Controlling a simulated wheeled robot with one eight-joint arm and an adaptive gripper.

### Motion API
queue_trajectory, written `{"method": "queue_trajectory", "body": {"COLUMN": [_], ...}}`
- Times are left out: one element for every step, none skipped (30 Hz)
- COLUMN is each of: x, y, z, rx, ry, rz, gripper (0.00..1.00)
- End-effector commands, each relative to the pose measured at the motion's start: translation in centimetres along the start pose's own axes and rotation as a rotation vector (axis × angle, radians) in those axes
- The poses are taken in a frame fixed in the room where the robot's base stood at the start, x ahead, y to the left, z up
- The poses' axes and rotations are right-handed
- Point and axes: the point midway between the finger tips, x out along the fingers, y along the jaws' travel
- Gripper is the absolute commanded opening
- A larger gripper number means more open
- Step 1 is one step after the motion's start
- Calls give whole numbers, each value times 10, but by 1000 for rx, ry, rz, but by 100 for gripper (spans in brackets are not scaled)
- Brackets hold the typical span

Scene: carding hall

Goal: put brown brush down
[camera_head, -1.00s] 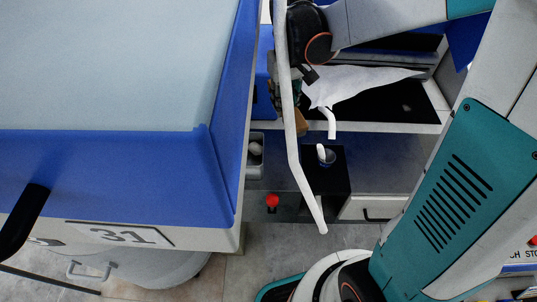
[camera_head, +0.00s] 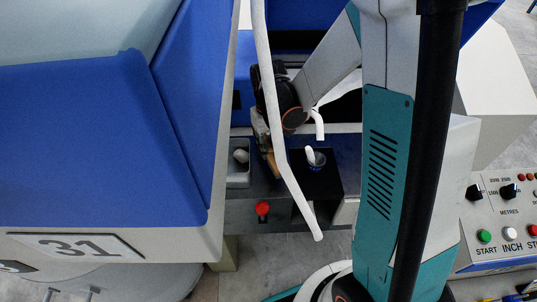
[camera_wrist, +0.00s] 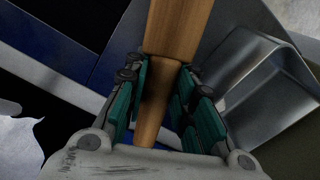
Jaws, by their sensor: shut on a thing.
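The brown brush (camera_wrist: 177,30) shows in the wrist view as a wooden piece, broad at the top and narrower between the jaws. My gripper (camera_wrist: 158,85) is shut on its narrower part, with teal pads on both sides. In the head view my gripper (camera_head: 260,130) is small and partly hidden behind a white bent tube. A brown part of the brush (camera_head: 270,163) hangs below it, beside a grey tray. The head view does not show whether the brush touches the surface below.
The grey tray (camera_head: 238,178) holds a pale rounded thing. A black block (camera_head: 318,185) with a small cup (camera_head: 316,160) stands to its right. A red knob (camera_head: 262,208) is in front. The white bent tube (camera_head: 272,110) crosses the view.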

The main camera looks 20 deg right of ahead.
Motion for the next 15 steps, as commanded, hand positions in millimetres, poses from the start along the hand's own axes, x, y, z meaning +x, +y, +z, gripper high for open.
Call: {"method": "queue_trajectory", "body": {"x": [8, 12, 19, 24, 28, 33, 36, 37, 38, 37, 37, 36, 36, 36, 36], "y": [0, 0, 0, 0, 0, 0, 0, 0, 0, 0, 0, 0, 0, 0, 0], "z": [0, 0, 0, -1, 0, 0, 0, 0, 0, 0, 0, 0, 0, 0, 0], "rx": [0, 0, 0, 0, 0, 0, 0, 0, 0, 0, 0, 0, 0, 0, 0], "ry": [0, 0, 0, 0, 0, 0, 0, 0, 0, 0, 0, 0, 0, 0, 0], "rz": [0, 0, 0, 0, 0, 0, 0, 0, 0, 0, 0, 0, 0, 0, 0], "gripper": [2, 2, 2, 2, 2, 2, 2, 2, 2, 2, 2, 2, 2, 2, 2]}}
